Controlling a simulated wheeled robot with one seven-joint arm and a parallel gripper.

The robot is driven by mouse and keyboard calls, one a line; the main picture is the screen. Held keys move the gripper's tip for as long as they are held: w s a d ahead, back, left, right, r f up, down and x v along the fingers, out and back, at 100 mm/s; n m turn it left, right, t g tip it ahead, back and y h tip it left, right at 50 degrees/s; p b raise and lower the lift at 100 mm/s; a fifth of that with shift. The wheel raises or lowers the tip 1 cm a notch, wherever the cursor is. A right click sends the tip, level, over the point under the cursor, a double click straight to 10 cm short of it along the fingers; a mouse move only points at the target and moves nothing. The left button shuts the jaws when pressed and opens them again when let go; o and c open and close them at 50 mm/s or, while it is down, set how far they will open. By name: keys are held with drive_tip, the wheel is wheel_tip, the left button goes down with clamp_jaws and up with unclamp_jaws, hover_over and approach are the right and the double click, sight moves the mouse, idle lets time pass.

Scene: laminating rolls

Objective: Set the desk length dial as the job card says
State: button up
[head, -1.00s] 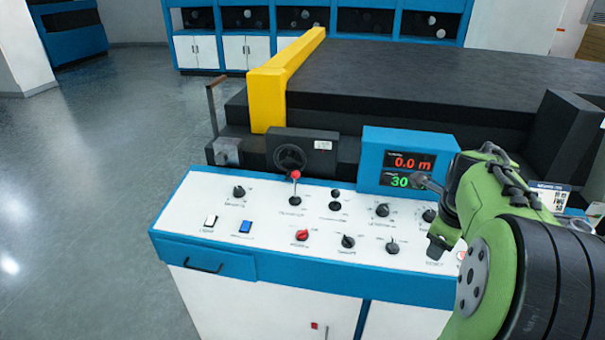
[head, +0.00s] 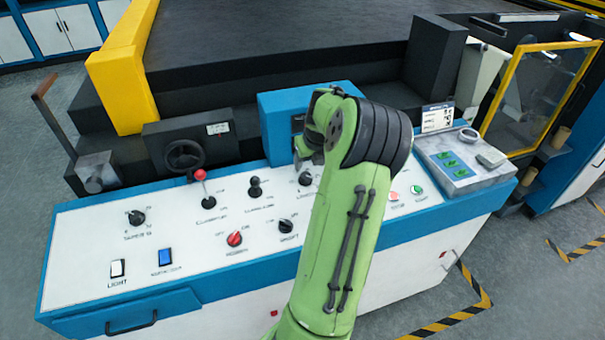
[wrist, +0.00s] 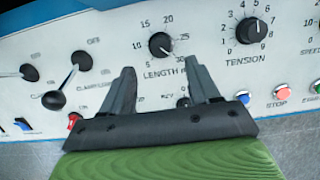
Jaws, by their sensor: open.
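The desk length dial (wrist: 160,44) is a small black knob on the white panel in the wrist view. Its scale runs from 5 to 30, and its pointer faces lower right, near 30. It shows partly beside my arm in the head view (head: 305,179). My gripper (wrist: 160,72) is open and empty, its two fingers reaching toward the dial from below, apart from it in the picture. In the head view my gripper (head: 308,152) is over the panel, mostly covered by my wrist. The job card (head: 437,117) stands at the panel's right; its text is too small to read.
The tension dial (wrist: 251,31) is right of the length dial. Stop (wrist: 281,94) and start buttons are farther right, and black-knobbed levers (wrist: 54,99) are left. The blue display box (head: 292,105) stands behind the panel, its readout mostly covered by my arm.

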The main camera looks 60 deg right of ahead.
sight(306, 175)
drive_tip(key=x, duration=0.8)
drive_tip(key=shift+f, duration=0.1)
drive_tip(key=c, duration=1)
drive_tip(key=shift+c, duration=0.2)
